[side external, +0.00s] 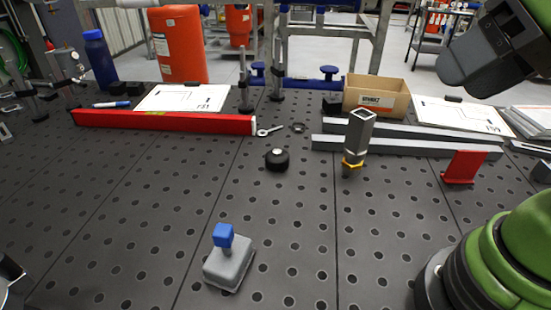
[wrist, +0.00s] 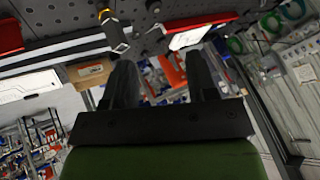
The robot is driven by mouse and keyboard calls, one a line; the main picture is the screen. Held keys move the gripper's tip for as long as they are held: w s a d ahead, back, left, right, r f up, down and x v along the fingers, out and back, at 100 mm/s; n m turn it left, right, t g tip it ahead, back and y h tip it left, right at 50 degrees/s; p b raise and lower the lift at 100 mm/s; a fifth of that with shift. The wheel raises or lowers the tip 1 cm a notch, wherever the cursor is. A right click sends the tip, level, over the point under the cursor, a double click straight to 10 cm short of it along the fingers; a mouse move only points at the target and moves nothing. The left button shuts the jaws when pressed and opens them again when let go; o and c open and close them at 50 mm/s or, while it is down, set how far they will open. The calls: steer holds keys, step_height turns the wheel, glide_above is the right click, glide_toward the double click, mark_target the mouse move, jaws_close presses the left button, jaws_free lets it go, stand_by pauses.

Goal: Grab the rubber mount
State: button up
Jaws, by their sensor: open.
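The rubber mount (side external: 277,160), a short black round piece with a small stud on top, stands upright on the dark perforated table, near its middle in the side view. A dark round shape at the top edge of the wrist view (wrist: 153,5) appears to be the same mount, partly cut off. My gripper (wrist: 161,68) is open and empty in the wrist view, its two dark fingers apart. It is raised at the upper right of the side view, well away from the mount, with its fingers not clear there.
An upright square tube with a yellow collar (side external: 358,138) stands right of the mount. A red beam (side external: 165,121) and ring spanner (side external: 270,131) lie behind. A grey block with a blue top (side external: 228,265) sits in front. A red bracket (side external: 463,167) stands farther right. Table around the mount is mostly clear.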

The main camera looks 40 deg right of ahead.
steer(key=o, duration=0.7)
steer(key=shift+o, duration=0.2)
steer(key=g+h, duration=0.3)
glide_above(277, 151)
steer(key=s, duration=0.6)
step_height(277, 151, down, 13)
steer(key=shift+h, duration=0.4)
steer(key=a+x, duration=0.1)
steer(key=x, duration=0.3)
steer(key=a+x, duration=0.1)
steer(key=x, duration=0.3)
steer(key=a+x, duration=0.1)
steer(key=x, duration=0.3)
steer(key=shift+s+d+f, duration=0.1)
steer(key=shift+f, duration=0.4)
steer(key=shift+x, duration=2.8)
